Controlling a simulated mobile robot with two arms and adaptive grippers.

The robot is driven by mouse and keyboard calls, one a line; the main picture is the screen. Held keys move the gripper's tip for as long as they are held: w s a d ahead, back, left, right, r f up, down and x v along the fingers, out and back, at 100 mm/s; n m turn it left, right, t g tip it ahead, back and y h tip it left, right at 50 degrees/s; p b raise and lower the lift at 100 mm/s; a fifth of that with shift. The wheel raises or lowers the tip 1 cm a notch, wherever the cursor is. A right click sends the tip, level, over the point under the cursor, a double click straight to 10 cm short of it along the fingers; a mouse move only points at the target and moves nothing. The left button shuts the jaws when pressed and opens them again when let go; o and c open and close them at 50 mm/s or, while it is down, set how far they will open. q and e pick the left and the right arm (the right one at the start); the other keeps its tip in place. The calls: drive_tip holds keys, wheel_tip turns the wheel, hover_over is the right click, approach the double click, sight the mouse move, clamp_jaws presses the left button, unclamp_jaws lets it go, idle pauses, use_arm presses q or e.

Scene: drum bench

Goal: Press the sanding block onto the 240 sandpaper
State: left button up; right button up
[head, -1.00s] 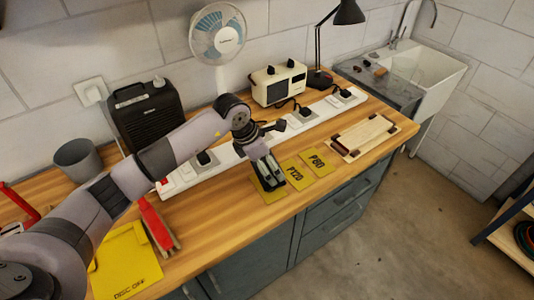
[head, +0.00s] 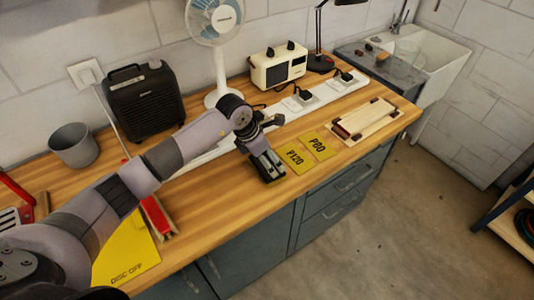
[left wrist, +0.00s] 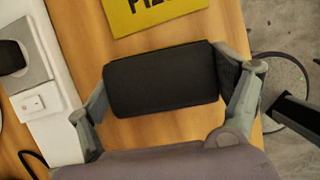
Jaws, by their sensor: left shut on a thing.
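My left gripper (head: 266,166) is shut on the black sanding block (left wrist: 160,80), with a finger at each short end. The block lies over the worktop near its front edge, just left of the yellow P120 sheet (head: 296,158). The P80 sheet (head: 317,145) lies right of that. No label reading 240 shows; any sheet under the block is hidden by the block and gripper. I cannot tell whether the block touches anything below. My right gripper is not in view.
A white power strip (head: 320,98) runs behind the sheets. A wooden tray (head: 364,119) stands to the right. A red-topped tool (head: 157,215) and a yellow DISC OFF sheet (head: 128,250) lie at left. The fan (head: 219,60), black heater (head: 145,105) and radio (head: 278,69) stand behind.

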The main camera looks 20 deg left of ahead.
use_arm(q)
drive_tip(key=shift+f, duration=0.2)
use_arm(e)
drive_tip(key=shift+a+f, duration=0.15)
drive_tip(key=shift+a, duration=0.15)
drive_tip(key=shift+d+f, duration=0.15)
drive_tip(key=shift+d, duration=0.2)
use_arm(q)
drive_tip(key=shift+f+b, duration=0.4)
drive_tip(key=shift+b, duration=0.2)
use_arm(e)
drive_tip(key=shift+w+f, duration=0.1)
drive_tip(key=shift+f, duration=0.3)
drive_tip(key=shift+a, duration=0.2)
use_arm(q)
drive_tip(key=shift+r, duration=0.15)
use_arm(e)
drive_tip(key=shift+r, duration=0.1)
use_arm(q)
drive_tip(key=shift+r+p, duration=1.85)
drive_tip(key=shift+r, duration=1.05)
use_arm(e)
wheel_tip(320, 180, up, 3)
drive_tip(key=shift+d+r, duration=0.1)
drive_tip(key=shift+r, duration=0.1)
